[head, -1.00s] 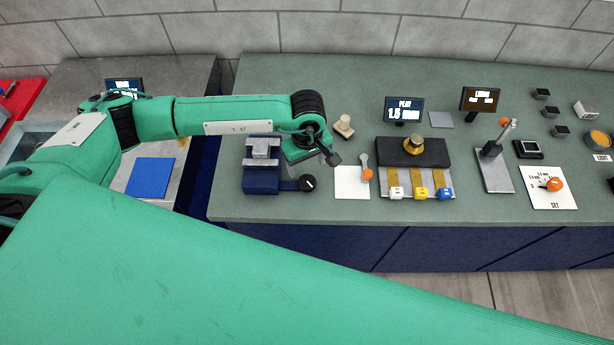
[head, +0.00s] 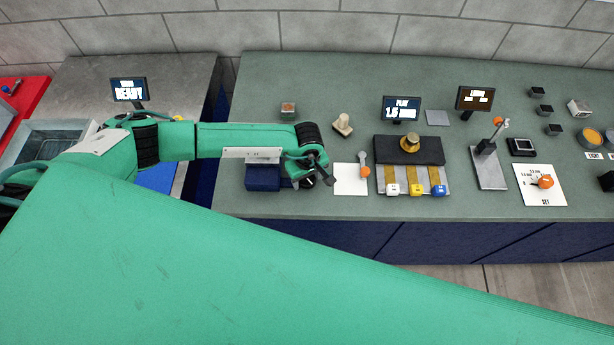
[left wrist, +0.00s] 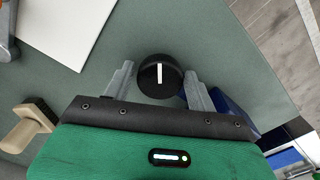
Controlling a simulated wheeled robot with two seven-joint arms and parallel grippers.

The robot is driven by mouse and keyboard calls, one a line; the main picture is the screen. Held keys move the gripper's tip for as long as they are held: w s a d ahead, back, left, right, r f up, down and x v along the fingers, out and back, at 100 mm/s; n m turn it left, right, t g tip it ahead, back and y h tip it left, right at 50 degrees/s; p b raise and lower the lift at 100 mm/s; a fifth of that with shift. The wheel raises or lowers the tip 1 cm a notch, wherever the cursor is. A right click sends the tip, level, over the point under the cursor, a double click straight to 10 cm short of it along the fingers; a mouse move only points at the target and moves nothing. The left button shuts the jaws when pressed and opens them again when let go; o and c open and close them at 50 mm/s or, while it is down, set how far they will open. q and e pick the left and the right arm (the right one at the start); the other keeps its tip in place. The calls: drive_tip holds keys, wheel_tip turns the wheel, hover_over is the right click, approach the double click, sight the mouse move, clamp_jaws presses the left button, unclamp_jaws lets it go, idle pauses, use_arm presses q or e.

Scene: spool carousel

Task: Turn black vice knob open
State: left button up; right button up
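The black vice knob (left wrist: 160,76) has a white line across its top. In the left wrist view it sits between the two fingers of my left gripper (left wrist: 158,82), which are apart, with the knob near the right finger. In the head view my left gripper (head: 318,180) is over the front right of the blue vice (head: 262,178) and hides most of the knob. The arm covers part of the vice. I cannot tell whether the fingers touch the knob. My right gripper is not in view.
A white card (head: 351,180) with an orange-tipped lever (head: 364,171) lies right of the knob. A black block with a brass knob (head: 409,144) is further right. The bench's front edge is close to the vice.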

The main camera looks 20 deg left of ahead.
use_arm(q)
drive_tip(key=c, duration=0.6)
